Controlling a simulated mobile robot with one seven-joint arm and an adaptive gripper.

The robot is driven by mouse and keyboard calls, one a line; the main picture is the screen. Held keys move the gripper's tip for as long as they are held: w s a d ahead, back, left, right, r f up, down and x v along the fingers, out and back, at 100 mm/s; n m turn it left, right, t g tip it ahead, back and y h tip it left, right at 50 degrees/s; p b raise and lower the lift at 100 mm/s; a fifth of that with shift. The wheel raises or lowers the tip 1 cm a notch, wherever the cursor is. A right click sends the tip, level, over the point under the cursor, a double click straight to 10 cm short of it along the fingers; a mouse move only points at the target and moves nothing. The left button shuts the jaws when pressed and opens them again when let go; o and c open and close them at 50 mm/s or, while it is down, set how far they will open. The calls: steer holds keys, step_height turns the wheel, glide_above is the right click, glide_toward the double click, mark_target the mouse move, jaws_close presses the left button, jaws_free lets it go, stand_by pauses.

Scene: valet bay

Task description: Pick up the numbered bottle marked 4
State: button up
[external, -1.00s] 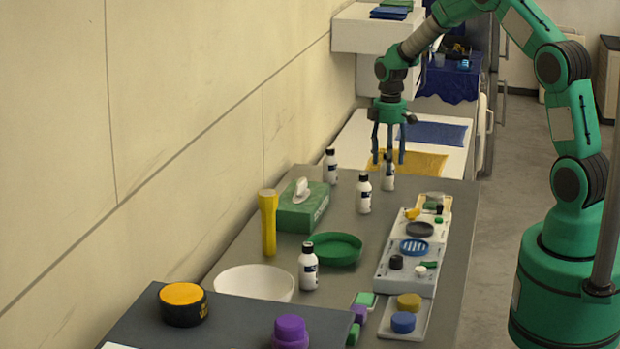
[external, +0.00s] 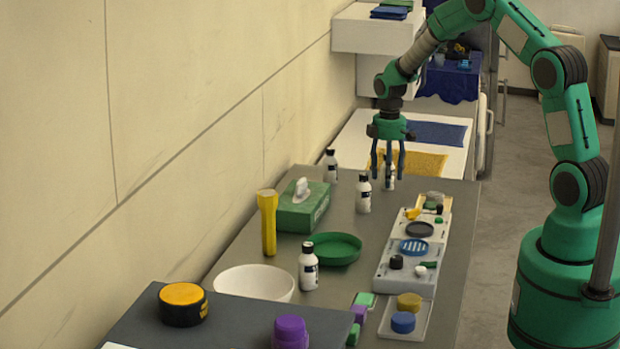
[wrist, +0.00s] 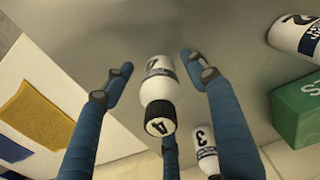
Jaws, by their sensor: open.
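The bottle marked 4 (wrist: 160,90) is white with a black cap that shows a 4, and it stands between the fingers of my gripper in the wrist view. My gripper (wrist: 155,72) is open, with blue fingers spread around the bottle and a visible gap on both sides. In the external view, my gripper (external: 387,177) points down at the far end of the grey counter, its fingers at the level of the white bottle (external: 390,178). The fingers partly hide that bottle there.
A bottle marked 3 (wrist: 207,152) stands close by. Other bottles (external: 364,193) (external: 331,166) (external: 309,267) stand on the counter (external: 345,228). A green tissue box (external: 303,208), a green dish (external: 335,250) and a grey tray (external: 405,268) lie nearer. A yellow mat (external: 415,163) lies beyond.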

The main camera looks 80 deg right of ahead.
steer(key=shift+c, duration=0.5)
steer(key=c, duration=1.3)
steer(key=shift+o, duration=0.2)
steer(key=shift+r, duration=0.15)
step_height(320, 180, up, 10)
steer(key=shift+f+p, duration=0.15)
steer(key=shift+p, duration=0.65)
